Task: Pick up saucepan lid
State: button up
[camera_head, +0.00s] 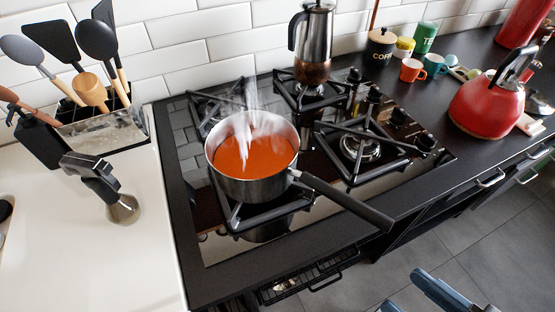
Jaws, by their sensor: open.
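A steel saucepan (252,186) stands uncovered on the front left burner, with orange soup (256,152) and steam in it. Its black handle (345,200) points to the lower right. I cannot clearly make out a saucepan lid. A dark knob-like thing (5,210) is cut off by the left edge on the white worktop; I cannot tell whether it is part of the lid. My gripper (403,291) shows only in part at the bottom right, over the floor in front of the hob. Its blue-grey fingers are apart and it is away from the saucepan.
A moka pot (312,45) is on a back burner. A red kettle (487,105) and mugs stand at the right.

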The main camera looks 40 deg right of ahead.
aim_at(536, 102)
jog(key=i+j+z, duration=0.1)
jog(key=k+z, duration=0.15)
jog(key=z, duration=1.7)
jog(key=u, duration=0.5)
jog(key=l+u, duration=0.15)
jog(key=u, duration=0.85)
jog(key=l+u, duration=0.1)
jog(key=u, duration=0.4)
jog(key=i+j, duration=0.15)
jog(key=k+l+z, duration=0.1)
jog(key=l, duration=0.25)
jog(key=k+l+z, duration=0.1)
jog(key=l, duration=0.3)
jog(key=k+l+z, duration=0.15)
jog(key=l, duration=0.25)
jog(key=k+l+z, duration=0.1)
jog(key=l, duration=0.3)
jog(key=k+l+z, duration=0.1)
jog(key=k+l, duration=0.15)
jog(key=l, duration=0.2)
